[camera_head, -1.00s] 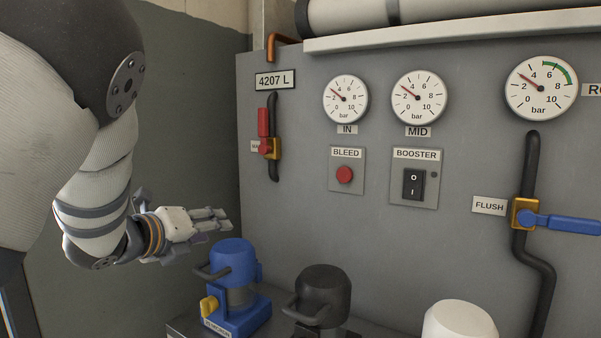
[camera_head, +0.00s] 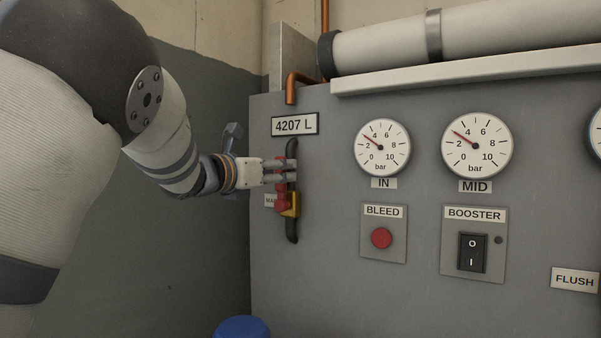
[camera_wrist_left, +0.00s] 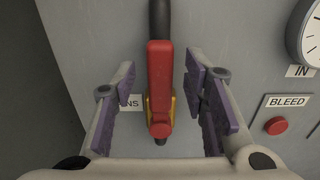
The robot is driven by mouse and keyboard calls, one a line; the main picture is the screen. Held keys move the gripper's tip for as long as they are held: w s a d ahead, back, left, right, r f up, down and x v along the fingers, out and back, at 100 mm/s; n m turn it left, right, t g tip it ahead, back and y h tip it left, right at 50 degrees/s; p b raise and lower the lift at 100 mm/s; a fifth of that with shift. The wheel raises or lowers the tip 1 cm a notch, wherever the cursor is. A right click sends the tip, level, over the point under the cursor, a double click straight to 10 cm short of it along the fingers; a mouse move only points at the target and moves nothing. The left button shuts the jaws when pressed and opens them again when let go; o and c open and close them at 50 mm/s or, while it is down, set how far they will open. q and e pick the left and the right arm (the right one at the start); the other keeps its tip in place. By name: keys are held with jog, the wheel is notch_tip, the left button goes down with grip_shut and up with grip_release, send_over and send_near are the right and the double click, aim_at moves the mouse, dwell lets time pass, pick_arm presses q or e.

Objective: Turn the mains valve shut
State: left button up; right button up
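The mains valve has a red lever (camera_wrist_left: 160,82) on a brass-yellow body, set in a dark vertical pipe (camera_head: 292,232) at the panel's left. The lever points up, in line with the pipe. In the head view the yellow body (camera_head: 292,204) shows below my left gripper (camera_head: 286,172), whose fingers cover much of the lever. In the left wrist view my left gripper (camera_wrist_left: 162,100) is open, with a purple-padded finger on each side of the lever and visible gaps on both sides. The mains label is partly hidden. My right gripper is out of view.
Right of the valve are the IN gauge (camera_head: 382,148), the MID gauge (camera_head: 477,145), the red BLEED button (camera_head: 381,238) and the BOOSTER switch (camera_head: 472,252). A large pale pipe (camera_head: 480,35) runs above. A blue object (camera_head: 242,328) shows at the bottom edge.

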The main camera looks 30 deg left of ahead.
pick_arm(q)
jog(key=shift+w+d+f, duration=0.1)
jog(key=shift+w+f, duration=0.05)
jog(key=shift+w, duration=0.9)
grip_shut()
